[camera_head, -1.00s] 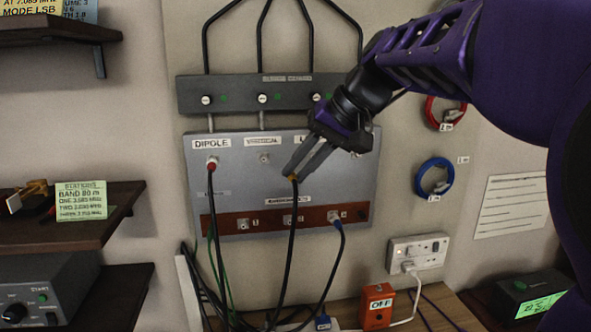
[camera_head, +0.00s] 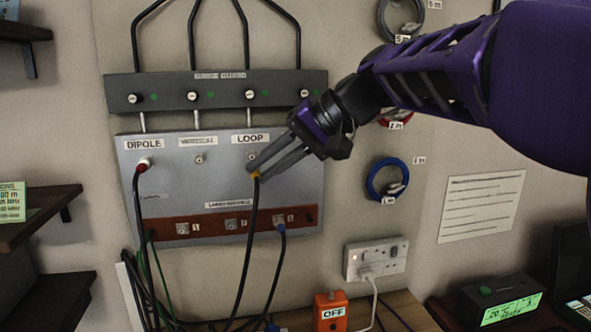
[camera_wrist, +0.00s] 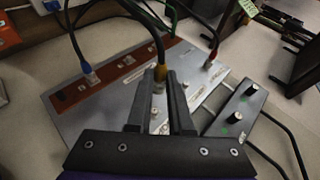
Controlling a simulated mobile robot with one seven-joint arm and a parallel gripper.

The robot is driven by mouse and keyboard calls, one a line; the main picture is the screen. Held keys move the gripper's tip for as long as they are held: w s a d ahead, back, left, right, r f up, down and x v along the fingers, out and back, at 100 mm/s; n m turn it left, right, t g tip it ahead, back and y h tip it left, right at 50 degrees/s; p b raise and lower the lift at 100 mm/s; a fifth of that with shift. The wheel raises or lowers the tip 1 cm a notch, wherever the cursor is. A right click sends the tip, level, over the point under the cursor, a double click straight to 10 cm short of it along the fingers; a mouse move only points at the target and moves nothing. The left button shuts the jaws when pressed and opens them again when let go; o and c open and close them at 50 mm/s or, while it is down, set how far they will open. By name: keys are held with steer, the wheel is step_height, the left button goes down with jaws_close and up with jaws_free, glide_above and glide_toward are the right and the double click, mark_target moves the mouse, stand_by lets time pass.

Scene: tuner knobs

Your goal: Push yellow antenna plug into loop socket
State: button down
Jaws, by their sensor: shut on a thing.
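The yellow antenna plug (camera_head: 255,175) on a black cable is held between the fingertips of my gripper (camera_head: 262,168). It also shows between the fingers in the wrist view (camera_wrist: 158,86). The plug is just below the loop socket (camera_head: 251,156), under the LOOP label (camera_head: 250,138) on the grey panel (camera_head: 170,205). The fingers partly cover the area around the socket. I cannot tell whether the plug touches the panel.
A red plug (camera_head: 144,163) sits in the DIPOLE socket and a blue plug (camera_head: 279,223) in the brown strip (camera_head: 205,227). A dark switch box (camera_head: 170,88) is above. A blue cable coil (camera_head: 387,178) and wall outlet (camera_head: 375,259) are at right.

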steer(key=shift+d, duration=0.15)
stand_by(0.4)
steer(key=shift+w+a+p, duration=0.25)
steer(key=shift+w+p, duration=0.25)
steer(key=shift+w, duration=0.45)
steer(key=shift+w+a+p, duration=0.25)
steer(key=shift+w+p, duration=0.25)
steer(key=shift+w, duration=0.4)
steer(key=shift+w+a+p, duration=0.25)
steer(key=shift+w+p, duration=0.25)
steer(key=shift+w, duration=0.45)
steer(key=shift+w+a+p, duration=0.2)
steer(key=shift+w+p, duration=0.4)
steer(key=shift+w, duration=0.25)
steer(key=c, duration=0.7)
jaws_free()
steer(key=shift+c, duration=0.2)
steer(key=p+v, duration=0.1)
steer(key=v, duration=1.6)
steer(key=shift+d+p, duration=0.3)
steer(key=shift+d, duration=0.05)
